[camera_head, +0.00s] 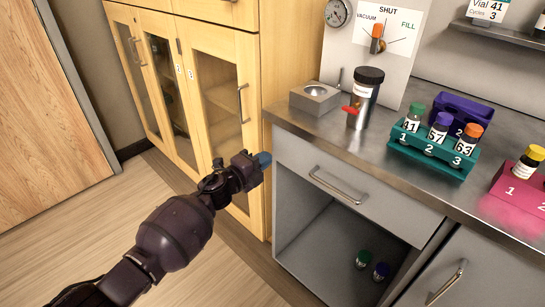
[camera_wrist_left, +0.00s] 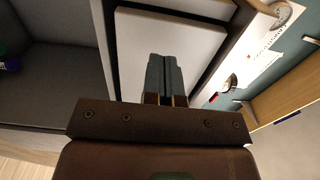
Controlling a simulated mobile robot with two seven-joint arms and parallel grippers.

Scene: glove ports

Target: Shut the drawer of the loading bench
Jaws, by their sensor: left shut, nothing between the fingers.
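The loading bench (camera_head: 301,130) has a grey drawer (camera_head: 385,204) with a bar handle (camera_head: 340,189) just under its steel top. The drawer front sits close under the top's edge. A narrow sliver shows at its right end, and I cannot tell how far out it stands. My left gripper (camera_head: 263,160) is shut and empty, in front of the bench's left corner, left of the drawer and apart from the handle. In the left wrist view my shut fingers (camera_wrist_left: 165,80) are before a pale panel (camera_wrist_left: 200,45); contact cannot be told. My right gripper is not in view.
Below the drawer is an open compartment (camera_head: 320,245) with two vials (camera_head: 372,264). A wooden cabinet (camera_head: 245,60) stands left of the bench. On top are a dark canister (camera_head: 366,90), a teal rack (camera_head: 430,155) of vials and a pink rack (camera_head: 515,190). The floor at left is clear.

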